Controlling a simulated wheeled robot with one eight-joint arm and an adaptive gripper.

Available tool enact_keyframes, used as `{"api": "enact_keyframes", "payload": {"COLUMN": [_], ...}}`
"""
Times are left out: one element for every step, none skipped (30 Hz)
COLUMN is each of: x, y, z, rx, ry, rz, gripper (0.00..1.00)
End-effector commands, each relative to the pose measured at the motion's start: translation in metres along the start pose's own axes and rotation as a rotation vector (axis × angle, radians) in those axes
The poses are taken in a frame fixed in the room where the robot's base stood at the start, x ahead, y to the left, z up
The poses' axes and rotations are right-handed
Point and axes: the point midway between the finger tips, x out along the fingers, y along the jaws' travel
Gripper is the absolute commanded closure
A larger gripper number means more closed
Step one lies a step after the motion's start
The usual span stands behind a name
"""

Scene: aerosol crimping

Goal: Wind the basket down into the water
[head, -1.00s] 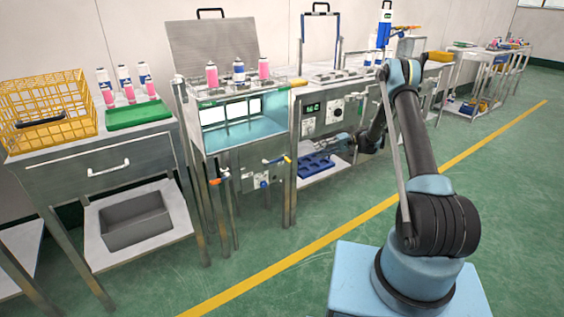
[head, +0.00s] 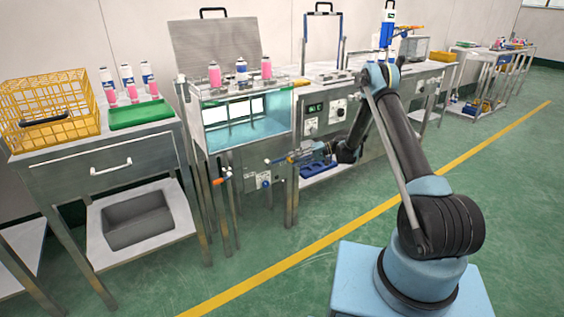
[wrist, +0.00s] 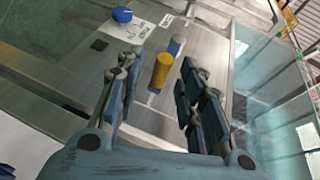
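The water tank (head: 238,133) has a clear front with pale blue water. Several cans, pink and blue-white, stand in the basket (head: 243,91) at its top, above the water. In the wrist view a yellow cylindrical grip (wrist: 160,71) sticks out from the tank's steel front panel, with a blue piece (wrist: 174,48) beyond it. My gripper (wrist: 157,82) is open, its dark blue finger pads on either side of the yellow grip with gaps visible. In the head view my gripper (head: 287,159) is at the tank's lower right front and covers the grip.
An orange-handled valve (head: 222,181) and a blue knob (head: 263,180) are on the tank's front. A raised lid (head: 213,40) stands behind. At left, a table holds a yellow wire basket (head: 50,112) and a green tray (head: 140,115). The floor in front is clear.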

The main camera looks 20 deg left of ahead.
Motion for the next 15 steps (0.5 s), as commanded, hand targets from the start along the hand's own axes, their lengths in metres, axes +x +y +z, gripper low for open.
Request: {"api": "enact_keyframes", "payload": {"x": [0.008, 0.011, 0.016, 0.019, 0.022, 0.025, 0.026, 0.028, 0.029, 0.03, 0.031, 0.031, 0.031, 0.032, 0.032], "y": [0.0, 0.0, 0.0, 0.0, 0.0, 0.0, 0.0, 0.0, 0.0, 0.0, 0.0, 0.0, 0.0, 0.0, 0.0], "z": [0.0, 0.0, 0.001, 0.001, 0.0, 0.0, 0.0, 0.0, 0.0, 0.0, 0.0, 0.0, 0.0, 0.0, 0.0], "rx": [-0.001, -0.001, -0.001, -0.001, -0.001, -0.001, -0.001, 0.0, 0.0, 0.0, 0.0, 0.0, 0.0, 0.0, 0.0], "ry": [-0.001, -0.002, -0.002, -0.002, -0.002, -0.001, 0.0, 0.0, 0.0, 0.0, 0.0, 0.0, 0.0, 0.0, 0.0], "rz": [0.0, 0.0, 0.0, 0.0, 0.0, 0.0, 0.0, 0.0, 0.0, 0.0, 0.0, 0.0, 0.0, 0.0, 0.0], "gripper": [0.65, 0.65, 0.65, 0.65, 0.65, 0.65, 0.65, 0.65, 0.65, 0.65, 0.65, 0.65, 0.65, 0.65, 0.65]}}
